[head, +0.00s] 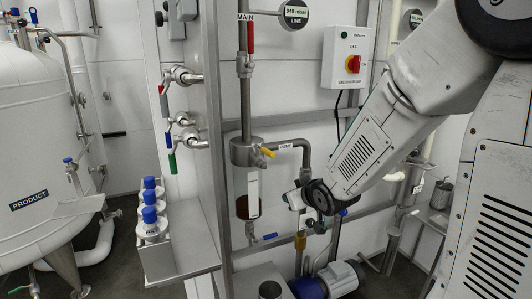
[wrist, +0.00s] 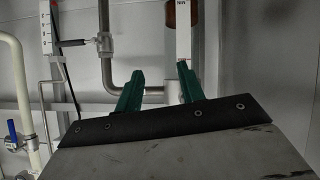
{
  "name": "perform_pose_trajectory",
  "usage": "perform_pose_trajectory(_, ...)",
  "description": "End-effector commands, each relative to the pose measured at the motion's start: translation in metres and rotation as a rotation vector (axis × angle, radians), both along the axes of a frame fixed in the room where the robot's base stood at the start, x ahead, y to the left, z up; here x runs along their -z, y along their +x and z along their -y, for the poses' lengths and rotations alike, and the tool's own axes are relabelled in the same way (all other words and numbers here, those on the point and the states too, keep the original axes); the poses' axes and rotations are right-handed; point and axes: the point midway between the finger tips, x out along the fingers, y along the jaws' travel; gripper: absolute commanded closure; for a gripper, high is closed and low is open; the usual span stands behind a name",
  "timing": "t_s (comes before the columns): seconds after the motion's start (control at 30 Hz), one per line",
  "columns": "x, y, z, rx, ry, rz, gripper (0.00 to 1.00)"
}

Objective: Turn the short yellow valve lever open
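The short yellow valve lever (head: 267,152) sits on the right side of a steel cylinder on the vertical pipe, beside the pipe labelled PUMP. It slants slightly downward to the right. I do not see it in the wrist view. My gripper (head: 288,199) is below and to the right of the lever in the head view, apart from it; its fingers are small there. In the wrist view its two green fingers (wrist: 158,88) are spread apart with nothing held between them. A steel pipe shows behind them.
A long red lever (head: 250,36) is on the MAIN pipe above. A sight glass with brown liquid (head: 248,207) hangs below the cylinder. A switch box (head: 346,57) with a red knob is on the wall. Blue-capped bottles (head: 150,212) stand on a shelf at left.

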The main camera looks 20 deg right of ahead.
Motion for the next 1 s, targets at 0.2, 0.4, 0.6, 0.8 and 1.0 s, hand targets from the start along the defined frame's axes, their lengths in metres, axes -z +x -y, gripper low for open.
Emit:
perform_pose_trajectory(0.2, -0.064, 0.034, -0.025, -0.136, 0.019, 0.393, 0.61)
perform_pose_trajectory(0.4, -0.094, 0.037, -0.034, -0.181, 0.033, 0.54, 0.61)
perform_pose_trajectory(0.6, -0.097, 0.057, -0.038, -0.183, 0.037, 0.551, 0.61)
perform_pose_trajectory(0.8, -0.096, 0.089, -0.043, -0.182, 0.037, 0.552, 0.61)
perform_pose_trajectory(1.0, -0.096, 0.109, -0.045, -0.181, 0.035, 0.55, 0.61)
